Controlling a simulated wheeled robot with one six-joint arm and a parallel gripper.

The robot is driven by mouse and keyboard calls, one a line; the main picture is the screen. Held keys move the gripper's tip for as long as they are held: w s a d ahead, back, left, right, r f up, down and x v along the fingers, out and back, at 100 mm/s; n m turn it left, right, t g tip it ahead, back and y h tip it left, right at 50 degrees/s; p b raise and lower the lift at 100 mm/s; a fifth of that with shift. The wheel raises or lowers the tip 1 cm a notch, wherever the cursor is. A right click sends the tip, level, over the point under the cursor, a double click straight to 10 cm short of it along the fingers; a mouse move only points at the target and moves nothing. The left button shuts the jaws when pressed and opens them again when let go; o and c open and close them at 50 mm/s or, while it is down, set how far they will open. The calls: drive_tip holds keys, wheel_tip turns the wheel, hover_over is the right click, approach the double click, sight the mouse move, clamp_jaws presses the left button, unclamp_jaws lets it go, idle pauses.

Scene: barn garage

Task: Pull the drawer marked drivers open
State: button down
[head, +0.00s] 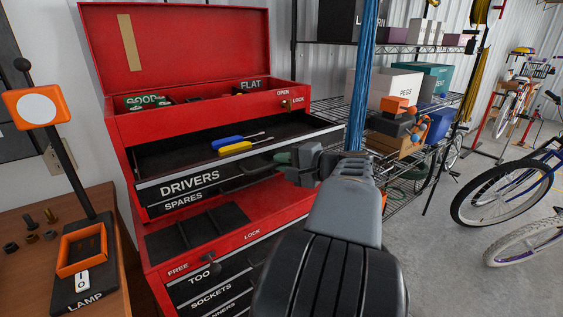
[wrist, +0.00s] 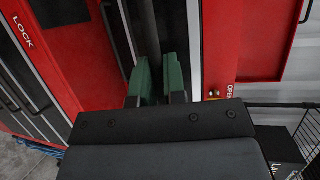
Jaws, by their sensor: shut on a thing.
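The drawer marked drivers (head: 215,176) stands pulled out from the red tool chest (head: 120,125). Its inside shows, with a blue screwdriver (head: 226,142) and a yellow screwdriver (head: 237,148) lying in it. My gripper (head: 278,160) is at the right part of the drawer front, shut on the drawer's handle. In the wrist view the green fingertips of my gripper (wrist: 158,82) stand on either side of the dark handle bar. My gripper hides part of the drawer front in the head view.
The spares drawer (head: 183,202) is just below, closed. The chest's lid (head: 180,45) is up. A lamp switch box (head: 82,250) sits on the wooden bench at left. Wire shelves (head: 420,48) with boxes stand behind right. Bicycles (head: 510,190) stand at far right, with clear floor before them.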

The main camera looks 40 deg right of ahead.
drive_tip(key=c, duration=1.2)
unclamp_jaws()
drive_tip(key=v, duration=1.3)
drive_tip(key=shift+s, duration=0.4)
drive_tip(key=shift+d+r, duration=0.1)
